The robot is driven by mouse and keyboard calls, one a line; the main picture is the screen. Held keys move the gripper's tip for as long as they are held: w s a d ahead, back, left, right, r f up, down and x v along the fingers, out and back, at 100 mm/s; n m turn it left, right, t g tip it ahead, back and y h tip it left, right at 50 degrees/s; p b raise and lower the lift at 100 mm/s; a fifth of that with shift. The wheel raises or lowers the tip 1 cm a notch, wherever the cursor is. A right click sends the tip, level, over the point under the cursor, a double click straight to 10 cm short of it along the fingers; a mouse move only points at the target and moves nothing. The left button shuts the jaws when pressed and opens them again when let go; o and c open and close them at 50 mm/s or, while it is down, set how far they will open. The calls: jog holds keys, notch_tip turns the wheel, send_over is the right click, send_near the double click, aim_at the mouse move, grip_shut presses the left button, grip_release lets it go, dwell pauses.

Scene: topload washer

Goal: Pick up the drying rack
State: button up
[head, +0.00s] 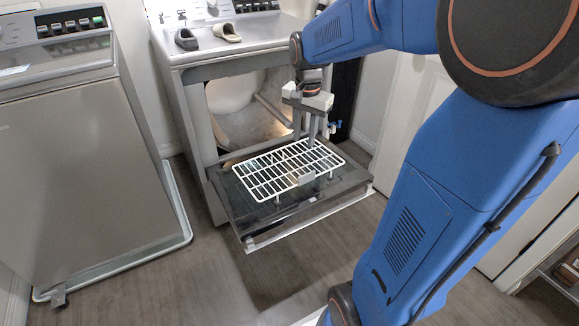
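The drying rack (268,178) is a white wire grid on short legs. It lies flat on the lowered door (238,205) of the right-hand machine. My gripper (305,143) points down over the rack's far right part. Its two grey fingers stand apart with a gap between them, and I see nothing held. The fingertips are close to the rack's far bars; I cannot tell whether they touch them. A small grey block-like piece shows at the rack's near right part.
The machine's drum opening (250,112) is behind the rack. A dark shoe (186,40) and a beige shoe (228,32) sit on its top. A closed grey washer (70,170) stands on the left in a pale floor tray. The floor in front is clear.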

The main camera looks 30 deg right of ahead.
jog(key=w+d+f+m+g, duration=0.2)
jog(key=w+d+f+m, duration=0.4)
jog(key=w, duration=0.3)
send_over(307, 174)
jog(key=shift+n, duration=0.4)
jog(key=f, duration=1.2)
jog(key=shift+w+d+f, duration=0.2)
jog(key=shift+w, duration=0.2)
jog(key=shift+s+a+f, duration=0.1)
jog(key=shift+s+f, duration=0.05)
jog(key=shift+f, duration=1.15)
jog(key=shift+s+a+f, duration=0.1)
jog(key=shift+f, duration=1.15)
jog(key=shift+c, duration=0.6)
grip_shut()
